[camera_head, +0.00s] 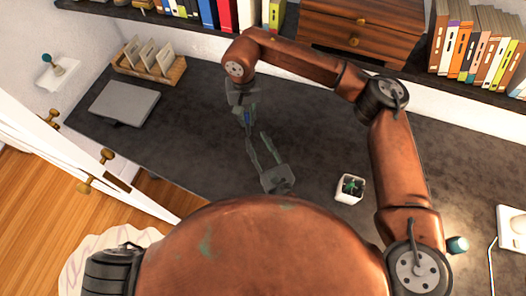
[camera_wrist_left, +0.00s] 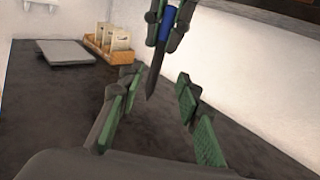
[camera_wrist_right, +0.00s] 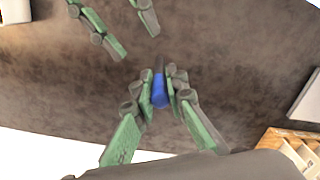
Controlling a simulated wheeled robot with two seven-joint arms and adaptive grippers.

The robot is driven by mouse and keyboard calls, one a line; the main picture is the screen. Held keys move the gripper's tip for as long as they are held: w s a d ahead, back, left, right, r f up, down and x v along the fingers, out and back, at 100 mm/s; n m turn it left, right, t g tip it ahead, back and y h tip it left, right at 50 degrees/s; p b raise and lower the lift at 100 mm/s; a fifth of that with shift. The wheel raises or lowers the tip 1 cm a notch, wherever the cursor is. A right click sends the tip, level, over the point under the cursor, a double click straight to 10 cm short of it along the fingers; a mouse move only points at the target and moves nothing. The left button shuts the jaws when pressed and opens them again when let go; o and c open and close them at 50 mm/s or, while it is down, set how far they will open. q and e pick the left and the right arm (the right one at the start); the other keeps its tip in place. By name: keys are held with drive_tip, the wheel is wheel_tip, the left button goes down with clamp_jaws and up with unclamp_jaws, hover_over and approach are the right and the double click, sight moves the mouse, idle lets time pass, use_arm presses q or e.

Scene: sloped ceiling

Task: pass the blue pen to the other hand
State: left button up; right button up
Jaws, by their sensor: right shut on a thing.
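The blue pen (camera_wrist_right: 159,90) is clamped between the fingers of my right gripper (camera_wrist_right: 160,84). In the left wrist view the pen (camera_wrist_left: 155,70) hangs down with its dark tip lowest, and my right gripper (camera_wrist_left: 169,22) holds its upper blue part. My left gripper (camera_wrist_left: 153,95) is open, its fingers spread on either side of the space around the pen's dark tip; I cannot tell the exact depth. In the head view my right gripper (camera_head: 246,116) is above the desk and my left gripper (camera_head: 260,150) is just below it in the picture, apart from it.
The dark desk (camera_head: 200,135) is mostly bare. Books (camera_head: 480,45) stand on the shelf. A white door (camera_head: 75,150) is at the left.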

sight(248, 126)
use_arm(q)
drive_tip(key=x, duration=0.6)
drive_tip(key=shift+w+a, duration=0.15)
drive_tip(key=shift+w, duration=0.2)
drive_tip(key=shift+c, duration=0.3)
clamp_jaws()
use_arm(e)
drive_tip(key=shift+a, duration=0.1)
drive_tip(key=o, duration=0.9)
